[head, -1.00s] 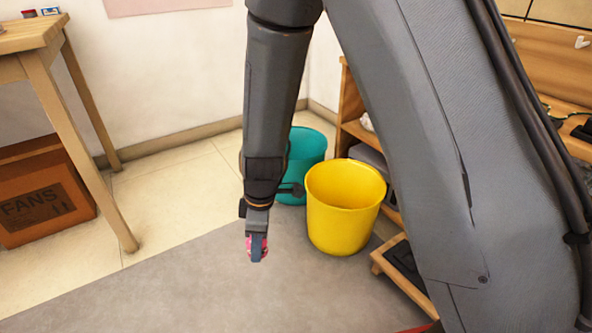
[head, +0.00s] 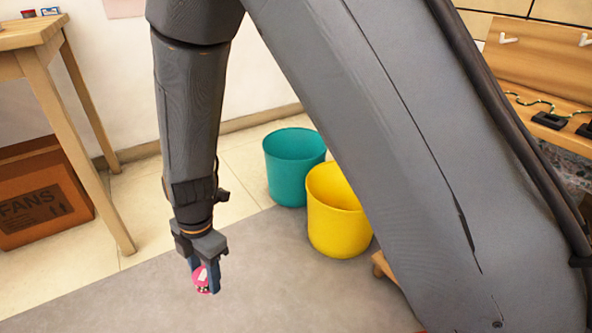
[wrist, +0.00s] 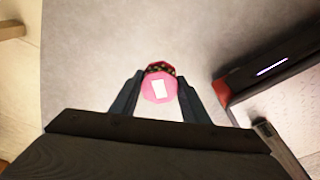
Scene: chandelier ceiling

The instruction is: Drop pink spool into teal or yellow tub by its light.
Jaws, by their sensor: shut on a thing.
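My gripper (head: 205,288) points down and is shut on the pink spool (head: 201,274), held over the grey mat to the left of the tubs. In the wrist view the spool (wrist: 159,88) sits between the two fingers, with a white patch on its face and a dark patterned band behind. The teal tub (head: 292,168) stands behind the yellow tub (head: 333,215). Both tubs are upright; my arm covers the yellow tub's right side. A dark bar with a lit whitish-violet strip (wrist: 272,65) shows at the right in the wrist view.
A wooden table (head: 40,62) stands at the left with a cardboard box (head: 38,197) marked FANS under it. A wooden bench with hooks (head: 540,65) is at the right, partly behind my arm. The grey mat (head: 130,290) is clear around the gripper.

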